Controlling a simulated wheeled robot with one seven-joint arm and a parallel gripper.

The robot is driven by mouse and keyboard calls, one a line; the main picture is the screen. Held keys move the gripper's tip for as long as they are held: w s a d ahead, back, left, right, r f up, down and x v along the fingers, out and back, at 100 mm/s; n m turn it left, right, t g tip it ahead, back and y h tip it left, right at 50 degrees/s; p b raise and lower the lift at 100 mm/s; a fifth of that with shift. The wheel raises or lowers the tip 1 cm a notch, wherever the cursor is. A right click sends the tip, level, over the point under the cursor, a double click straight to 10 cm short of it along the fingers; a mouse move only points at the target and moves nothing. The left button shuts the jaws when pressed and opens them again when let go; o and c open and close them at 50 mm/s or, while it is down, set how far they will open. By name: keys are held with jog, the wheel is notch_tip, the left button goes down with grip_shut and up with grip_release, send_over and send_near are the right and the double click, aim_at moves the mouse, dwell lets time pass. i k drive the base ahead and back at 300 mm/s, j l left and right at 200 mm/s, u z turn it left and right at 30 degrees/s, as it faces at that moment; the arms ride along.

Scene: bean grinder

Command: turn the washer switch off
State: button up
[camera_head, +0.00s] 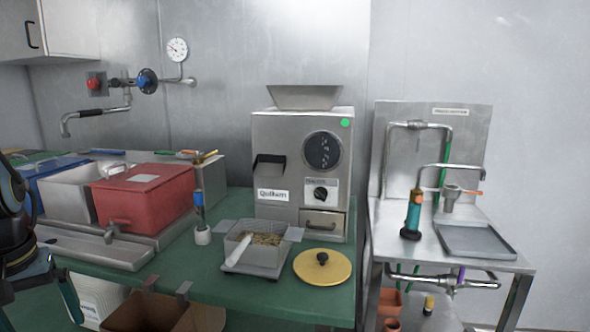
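No part in view is clearly marked as the washer switch. On the back wall at left, a red knob (94,84) and a blue round valve handle (147,81) sit on a pipe with a spout. The grey grinder (300,135) in the middle has a black rotary knob (320,193) on its front and a green dot at its upper right. My gripper (40,312) is at the lower left edge, partly cut off. Its fingers point down and look spread, with nothing seen between them. It is well apart from the knobs and the grinder.
A red box (143,196) stands by the sink at left. A basket tray (257,248) and a yellow lid (322,267) lie on the green table (210,285). At right is a steel station (480,212) with pipes and an orange-and-green handle (413,212).

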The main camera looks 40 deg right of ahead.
aim_at(320, 193)
jog(key=z, duration=1.25)
